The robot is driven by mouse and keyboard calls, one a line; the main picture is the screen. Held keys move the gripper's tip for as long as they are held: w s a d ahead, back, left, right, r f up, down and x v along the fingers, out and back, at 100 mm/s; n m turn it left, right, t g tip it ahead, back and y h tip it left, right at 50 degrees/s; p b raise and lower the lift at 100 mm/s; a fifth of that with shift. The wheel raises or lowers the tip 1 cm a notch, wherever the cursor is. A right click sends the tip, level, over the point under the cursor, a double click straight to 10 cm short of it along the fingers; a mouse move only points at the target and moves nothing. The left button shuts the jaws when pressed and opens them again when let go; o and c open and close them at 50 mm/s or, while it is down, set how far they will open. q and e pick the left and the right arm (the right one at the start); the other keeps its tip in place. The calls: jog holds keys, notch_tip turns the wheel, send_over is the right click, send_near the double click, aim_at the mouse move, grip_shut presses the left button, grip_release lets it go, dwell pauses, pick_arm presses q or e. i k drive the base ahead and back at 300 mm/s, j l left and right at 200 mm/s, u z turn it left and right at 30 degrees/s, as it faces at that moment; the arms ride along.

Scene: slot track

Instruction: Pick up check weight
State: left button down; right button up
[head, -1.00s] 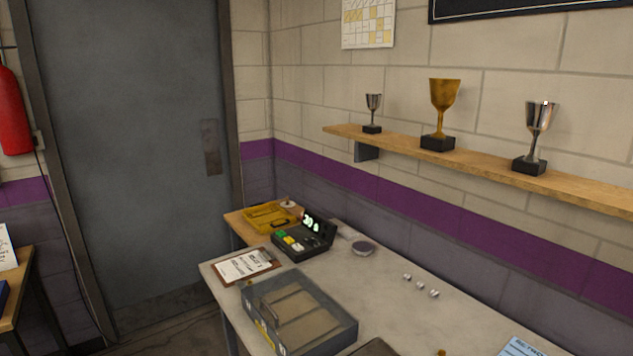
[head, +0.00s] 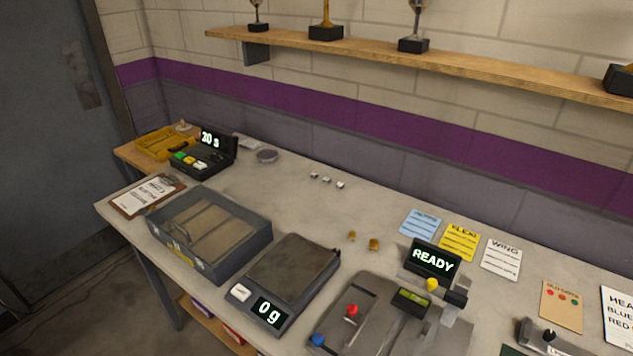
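Two small brass-coloured pieces, which look like weights, stand on the grey bench behind the scale: a smaller one (head: 351,236) and a slightly larger one (head: 374,244) to its right. Several small silvery pieces (head: 327,179) sit in a row farther back near the wall. I cannot tell from the picture which of these is the check weight. The flat scale (head: 292,268) in front is empty and its display (head: 268,311) reads 0 g. Neither of my grippers is in view.
A grey open-topped box (head: 258,246) stands left of the scale. A device with a READY screen (head: 432,260) and coloured knobs stands to the right. A timer box (head: 205,158) and a yellow tray (head: 165,143) are at the back left.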

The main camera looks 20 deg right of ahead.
aim_at(373, 244)
jog(key=z, duration=0.3)
jog(key=i+j+z, duration=0.15)
jog(key=j+z, duration=0.65)
jog(key=z, duration=0.15)
jog(key=j+z, duration=0.45)
